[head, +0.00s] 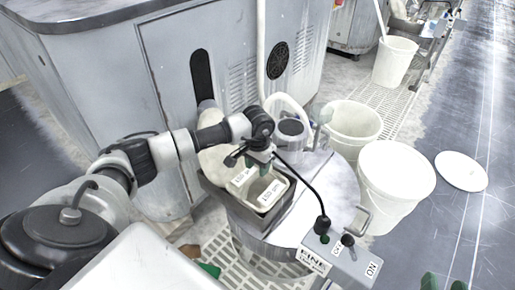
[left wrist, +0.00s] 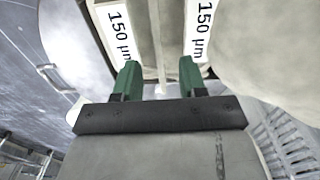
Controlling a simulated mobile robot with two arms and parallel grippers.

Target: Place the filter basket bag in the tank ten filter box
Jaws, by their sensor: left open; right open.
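Two pale filter basket bags labelled "150 µm" sit side by side in a dark grey box (head: 236,209): one left (head: 241,178), one right (head: 270,194). My left gripper (head: 260,165) is open just above the box, over the bags. In the left wrist view its green fingertips (left wrist: 160,76) are apart, with the bag edges between and ahead of them and a label beyond each finger. No bag is visibly gripped. I see no marking for tank ten.
The box stands on a round white-topped drum (head: 325,185) beside a grey cabinet (head: 165,75). A control box (head: 340,262) marked "FINE" and "ON" is in front. A jug (head: 291,128), open bucket (head: 355,122) and lidded bucket (head: 396,170) stand close right.

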